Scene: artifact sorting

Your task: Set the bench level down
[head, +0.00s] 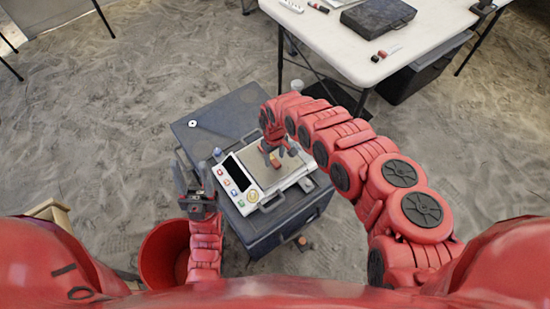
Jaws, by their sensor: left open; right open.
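A weighing device (233,177) with a dark display, several coloured buttons and a tan pan (253,161) sits on a dark grey case (205,127). I cannot surely identify the bench level. A small red and yellow piece (273,160) shows at the pan, close to my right gripper; its outline is partly hidden. My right gripper (279,152) is open, low over the pan. A round yellowish disc (252,196) is at the device's near corner. My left gripper (194,176) is open and empty, left of the device at the case's left edge.
A small white disc (192,124) lies on the case's far left corner, and a small bottle (217,154) stands behind the device. A red bucket (160,252) is at lower left. A white table (335,39) holds a dark case (377,17). Sandy floor is open at left.

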